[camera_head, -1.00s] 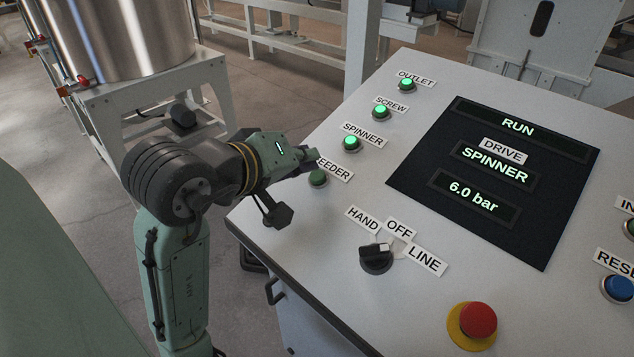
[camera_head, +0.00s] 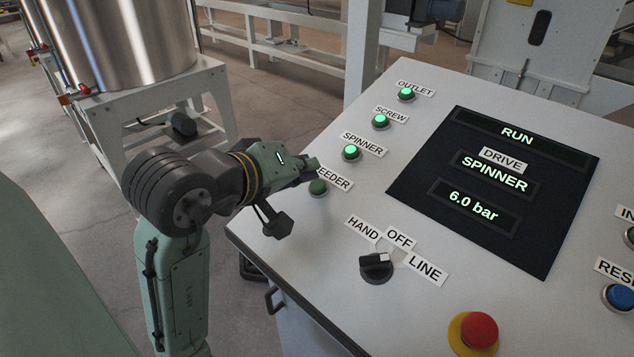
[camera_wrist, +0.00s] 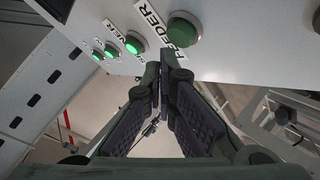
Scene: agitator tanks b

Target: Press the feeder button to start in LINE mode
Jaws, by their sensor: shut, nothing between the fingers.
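The feeder button (camera_head: 318,187) is dark green and unlit, at the near left edge of the sloped panel. Its FEEDER label (camera_head: 334,180) is partly hidden by my gripper (camera_head: 313,165). My gripper is shut and empty, its tips just beside the button on the far side in the head view. In the wrist view the button (camera_wrist: 184,29) lies just beyond the closed fingertips (camera_wrist: 166,56), with no clear contact. The black mode selector (camera_head: 376,268) sits among the HAND, OFF and LINE labels; its white mark points up-right, roughly toward OFF.
The spinner (camera_head: 351,153), screw (camera_head: 381,121) and outlet (camera_head: 406,94) buttons glow green. The display (camera_head: 493,190) reads RUN, DRIVE SPINNER, 6.0 bar. A red emergency stop (camera_head: 478,330) and a blue reset button (camera_head: 619,297) are at the right. A steel tank (camera_head: 130,45) stands behind.

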